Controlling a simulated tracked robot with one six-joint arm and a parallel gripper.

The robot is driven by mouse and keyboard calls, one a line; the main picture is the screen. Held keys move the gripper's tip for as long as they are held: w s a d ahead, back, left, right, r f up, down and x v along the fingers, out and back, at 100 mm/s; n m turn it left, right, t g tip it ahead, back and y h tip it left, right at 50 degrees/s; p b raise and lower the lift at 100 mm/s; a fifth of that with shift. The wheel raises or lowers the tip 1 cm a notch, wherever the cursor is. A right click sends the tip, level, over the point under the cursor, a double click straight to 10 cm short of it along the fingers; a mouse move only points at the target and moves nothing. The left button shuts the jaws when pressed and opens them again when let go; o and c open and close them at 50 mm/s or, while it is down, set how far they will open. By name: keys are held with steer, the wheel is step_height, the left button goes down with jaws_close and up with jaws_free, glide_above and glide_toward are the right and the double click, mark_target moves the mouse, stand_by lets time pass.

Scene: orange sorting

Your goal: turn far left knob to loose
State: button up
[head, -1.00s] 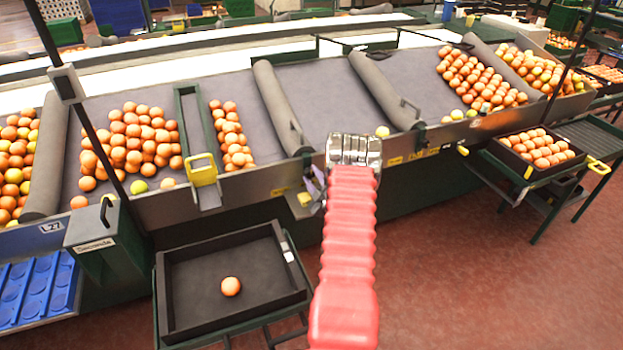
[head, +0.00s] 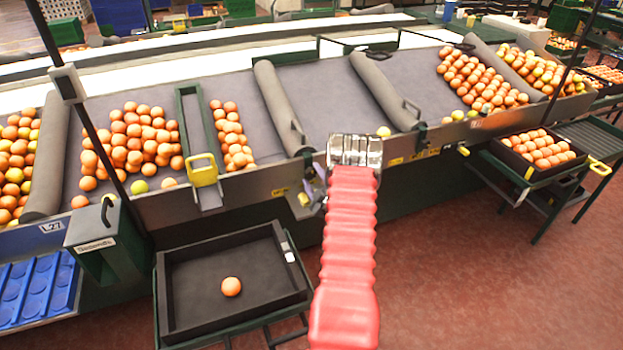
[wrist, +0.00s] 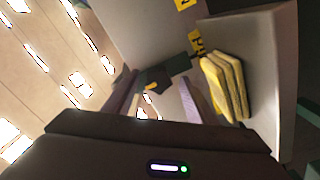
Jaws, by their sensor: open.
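My gripper (head: 315,188) is at the front edge of the sorting table, largely hidden behind my red arm in the head view. In the wrist view my gripper (wrist: 156,93) shows two purplish fingers spread apart. A small dark knob-like part (wrist: 154,79) with a yellow mark shows between and just beyond the fingertips; I cannot tell whether they touch it. Its setting is unreadable. A yellow ribbed piece (wrist: 226,86) stands right of the fingers; a yellow piece also shows beside my gripper in the head view (head: 304,199).
The sloped table (head: 318,100) has grey padded dividers and several piles of oranges. A dark tray (head: 190,318) with one orange stands below at left. A green box (head: 97,240) and blue crate (head: 38,290) are at far left.

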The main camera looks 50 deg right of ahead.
steer(key=v, duration=1.3)
steer(key=shift+s+a, duration=0.2)
steer(key=shift+s, duration=0.1)
steer(key=shift+f, duration=0.1)
